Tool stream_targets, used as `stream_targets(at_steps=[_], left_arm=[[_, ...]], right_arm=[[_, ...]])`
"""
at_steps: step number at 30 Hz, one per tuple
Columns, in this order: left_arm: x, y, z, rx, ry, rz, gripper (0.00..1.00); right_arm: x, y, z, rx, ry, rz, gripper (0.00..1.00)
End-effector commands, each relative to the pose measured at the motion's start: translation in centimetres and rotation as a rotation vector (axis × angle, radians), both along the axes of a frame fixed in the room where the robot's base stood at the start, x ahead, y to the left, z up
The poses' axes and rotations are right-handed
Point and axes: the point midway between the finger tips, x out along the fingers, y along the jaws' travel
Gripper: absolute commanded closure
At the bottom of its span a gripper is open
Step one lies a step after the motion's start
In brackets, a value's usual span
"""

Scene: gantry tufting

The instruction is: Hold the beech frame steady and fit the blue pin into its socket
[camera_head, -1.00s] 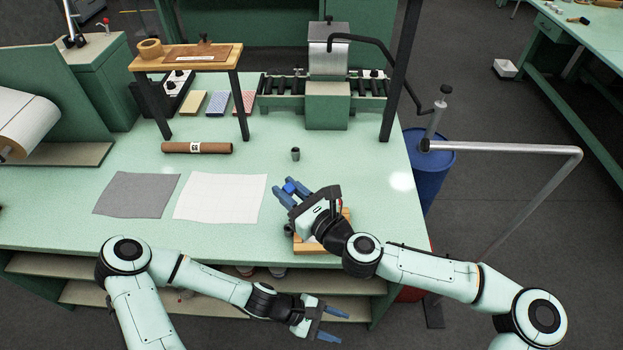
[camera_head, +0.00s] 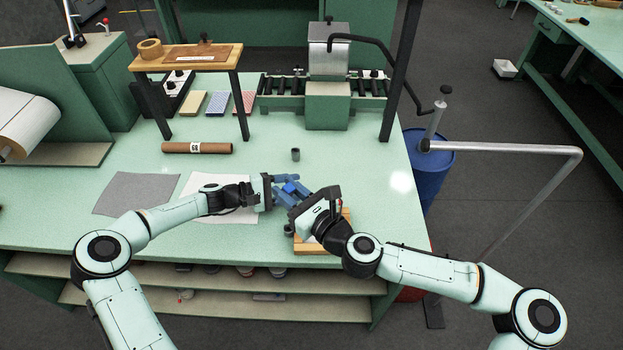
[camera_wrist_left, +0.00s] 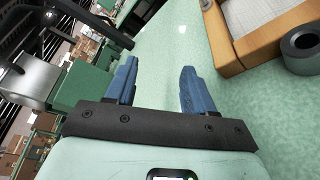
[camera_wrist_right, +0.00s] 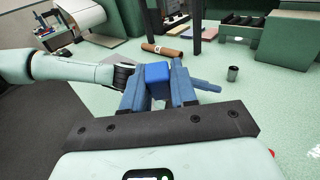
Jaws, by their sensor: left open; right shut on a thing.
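The beech frame (camera_head: 320,248), with white cloth inside, lies at the table's front edge, partly hidden under my right arm. It also shows in the left wrist view (camera_wrist_left: 236,68). My right gripper (camera_wrist_right: 158,82) is shut on the blue pin (camera_wrist_right: 157,72), a bright blue block held above the table, up and left of the frame in the head view. My left gripper (camera_wrist_left: 156,78) is open with bare table between its fingers. Its fingers are close to the right gripper's fingers and the pin; contact cannot be told. A dark hollow cylinder (camera_wrist_left: 303,48) stands beside the frame.
A second dark cylinder (camera_head: 295,155) stands farther back. White cloth (camera_head: 190,207) and grey cloth (camera_head: 137,195) lie at left, the white one partly under my left arm. A brown roll (camera_head: 197,148), a wooden stand (camera_head: 150,64) and a roller machine (camera_head: 328,105) are behind.

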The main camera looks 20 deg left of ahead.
Motion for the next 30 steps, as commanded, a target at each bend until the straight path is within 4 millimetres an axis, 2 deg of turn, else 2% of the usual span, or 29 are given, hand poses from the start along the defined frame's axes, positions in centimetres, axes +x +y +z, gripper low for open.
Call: stream_targets(at_steps=[1, 5, 9, 12, 14, 21, 24, 30], left_arm=[[1.0, 0.1, 0.1, 0.156, -0.083, -0.072, 0.47], [2.3, 2.0, 0.6, 0.541, -0.258, -0.263, 0.47], [3.5, 5.7, 4.0, 0.953, -0.411, -0.471, 0.47], [3.6, 6.8, 6.6, 1.177, -0.487, -0.636, 0.47], [3.3, 5.8, 7.1, 1.253, -0.528, -0.752, 0.47], [1.0, -1.3, 7.2, 1.381, -0.717, -1.249, 0.47], [-0.2, -3.6, 7.7, 1.410, -0.789, -1.447, 0.47], [-2.1, -6.4, 9.0, 1.443, -0.893, -1.749, 0.47]], right_arm=[[0.0, 0.0, 0.0, 0.000, 0.000, 0.000, 1.00], [0.0, 0.0, 0.0, 0.000, 0.000, 0.000, 1.00], [0.0, 0.0, 0.0, 0.000, 0.000, 0.000, 1.00], [0.0, 0.0, 0.0, 0.000, 0.000, 0.000, 1.00], [0.0, 0.0, 0.0, 0.000, 0.000, 0.000, 1.00], [0.0, 0.0, 0.0, 0.000, 0.000, 0.000, 1.00], [0.0, 0.0, 0.0, 0.000, 0.000, 0.000, 1.00], [0.0, 0.0, 0.0, 0.000, 0.000, 0.000, 1.00]])
